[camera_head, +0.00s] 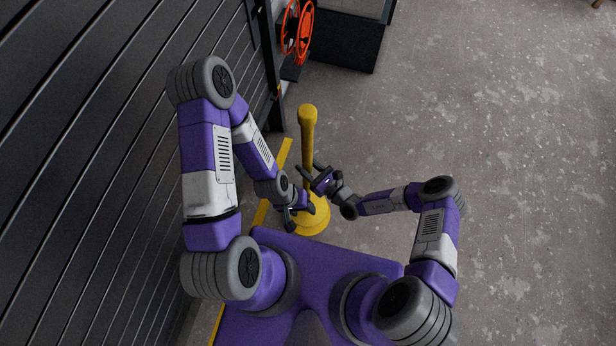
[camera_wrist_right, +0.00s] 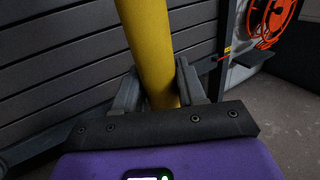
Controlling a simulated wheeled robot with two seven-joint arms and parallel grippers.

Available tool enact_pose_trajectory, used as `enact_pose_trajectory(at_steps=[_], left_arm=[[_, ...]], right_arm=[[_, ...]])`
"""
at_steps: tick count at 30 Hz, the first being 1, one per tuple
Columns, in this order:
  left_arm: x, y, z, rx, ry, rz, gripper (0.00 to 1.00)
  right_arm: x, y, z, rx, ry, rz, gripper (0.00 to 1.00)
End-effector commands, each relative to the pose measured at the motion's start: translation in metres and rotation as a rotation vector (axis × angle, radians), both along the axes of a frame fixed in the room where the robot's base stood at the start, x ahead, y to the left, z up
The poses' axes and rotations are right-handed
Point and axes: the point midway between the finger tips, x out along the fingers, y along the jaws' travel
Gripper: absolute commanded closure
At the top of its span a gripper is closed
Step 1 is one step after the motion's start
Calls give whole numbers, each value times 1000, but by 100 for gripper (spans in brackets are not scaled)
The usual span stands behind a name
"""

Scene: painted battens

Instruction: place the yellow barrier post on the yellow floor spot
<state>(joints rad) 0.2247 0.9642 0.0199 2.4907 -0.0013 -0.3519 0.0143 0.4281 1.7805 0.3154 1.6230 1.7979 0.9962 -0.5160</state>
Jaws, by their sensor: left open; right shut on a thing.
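The yellow barrier post (camera_head: 308,125) stands roughly upright in front of me in the head view, with a round knob top and a wide round base (camera_head: 314,224). My right gripper (camera_head: 309,174) is shut on the post's shaft; in the right wrist view the shaft (camera_wrist_right: 148,40) runs between its two fingers (camera_wrist_right: 160,92). My left gripper (camera_head: 301,211) is open, lower down by the post, just above or beside the base. I cannot tell whether it touches the post. I see no separate yellow floor spot; whether the base hides it I cannot tell.
A dark slatted wall (camera_head: 90,120) runs along the left, with a yellow floor line (camera_head: 286,155) beside it. A dark cabinet (camera_head: 345,40) and orange reels (camera_head: 298,32) are at the back. The concrete floor (camera_head: 520,150) to the right is clear.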

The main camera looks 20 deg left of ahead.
Motion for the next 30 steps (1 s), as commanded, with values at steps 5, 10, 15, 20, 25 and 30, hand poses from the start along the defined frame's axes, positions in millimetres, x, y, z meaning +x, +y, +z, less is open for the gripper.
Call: enact_pose_trajectory(at_steps=[5,10,15,20,25,30], left_arm=[[0,0,-19,0,0,0,46],[0,0,-26,0,0,0,46],[0,0,-29,0,0,0,46],[0,0,-40,0,0,0,46],[0,0,-46,0,0,0,46],[0,0,-44,0,0,0,46]], right_arm=[[0,1,-33,5,-5,-1,100],[1,1,-48,7,-5,-1,100],[1,1,-56,6,-6,0,100],[0,1,-76,7,-5,1,100],[0,0,-87,7,-5,1,100],[1,0,-86,7,-5,0,100]])
